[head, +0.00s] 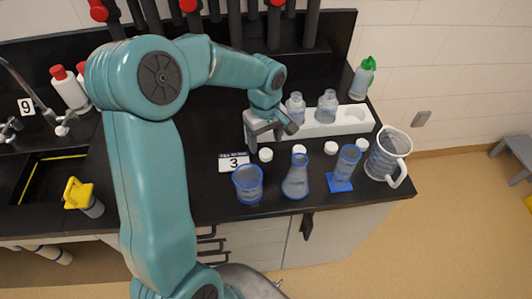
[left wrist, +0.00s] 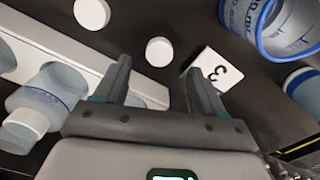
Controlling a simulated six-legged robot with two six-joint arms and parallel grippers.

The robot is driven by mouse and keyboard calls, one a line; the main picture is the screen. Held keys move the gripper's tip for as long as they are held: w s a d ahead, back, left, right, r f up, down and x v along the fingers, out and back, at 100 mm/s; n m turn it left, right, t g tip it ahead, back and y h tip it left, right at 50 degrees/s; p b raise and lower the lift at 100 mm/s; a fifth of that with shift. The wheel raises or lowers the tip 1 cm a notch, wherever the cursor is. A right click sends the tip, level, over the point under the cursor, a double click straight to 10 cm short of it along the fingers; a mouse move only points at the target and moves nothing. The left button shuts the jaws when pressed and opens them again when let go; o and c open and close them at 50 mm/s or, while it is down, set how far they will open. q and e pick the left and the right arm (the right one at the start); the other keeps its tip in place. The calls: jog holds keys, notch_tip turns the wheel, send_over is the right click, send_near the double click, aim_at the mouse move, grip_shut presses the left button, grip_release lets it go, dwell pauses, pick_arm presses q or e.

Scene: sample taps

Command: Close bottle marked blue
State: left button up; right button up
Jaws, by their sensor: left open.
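Two clear bottles stand in a white rack (head: 340,121): one on the left (head: 296,109), one on the right (head: 327,107). One bottle (left wrist: 50,92) with a white top shows at the left of the left wrist view. Several white caps lie on the black counter, among them a left one (head: 265,155) and one beside it (head: 299,149). My left gripper (head: 266,142) is open and empty, pointing down near the left cap. In the left wrist view that cap (left wrist: 159,52) lies beyond the fingertips. My right gripper is not in view.
A blue-rimmed beaker (head: 248,185), a flask (head: 295,180), a graduated cylinder (head: 344,168) and a jug (head: 387,157) line the front edge. A green-topped bottle (head: 362,80) is behind. The sink is left.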

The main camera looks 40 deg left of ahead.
aim_at(265, 152)
pick_arm(q)
jog(key=f, duration=0.3)
jog(key=f+p, duration=0.1)
jog(key=shift+w+a+f, duration=0.15)
jog(key=shift+a+f, duration=0.1)
jog(key=shift+f, duration=0.15)
jog(key=shift+d+r, duration=0.1)
jog(key=c, duration=1.1)
